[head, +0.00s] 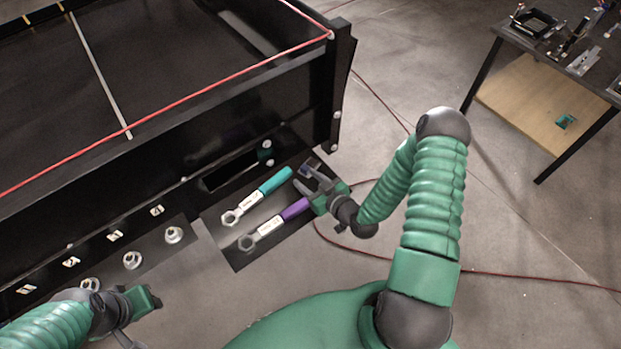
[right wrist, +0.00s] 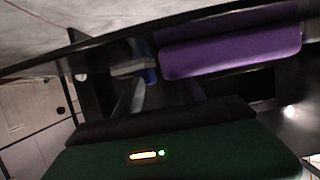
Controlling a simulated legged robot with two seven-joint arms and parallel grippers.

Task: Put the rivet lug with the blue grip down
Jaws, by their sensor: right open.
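A small part with blue and grey on it (head: 307,168), which may be the rivet lug with the blue grip, lies at the upper right end of the dark tool shelf (head: 240,259). My right gripper (head: 305,187) is open beside it, close to the end of the purple grip. In the right wrist view a blue and grey piece (right wrist: 150,74) shows just past the fingers (right wrist: 162,94), left of the purple grip. Contact cannot be told. My left gripper (head: 142,308) is at the lower left, its fingers mostly hidden.
A teal-grip wrench (head: 269,185) and a purple-grip wrench (head: 290,211) lie side by side on the shelf. Several round metal fittings (head: 132,260) sit on the ledge to the left. The black conveyor (head: 340,95) rises behind. A table (head: 590,82) stands far right.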

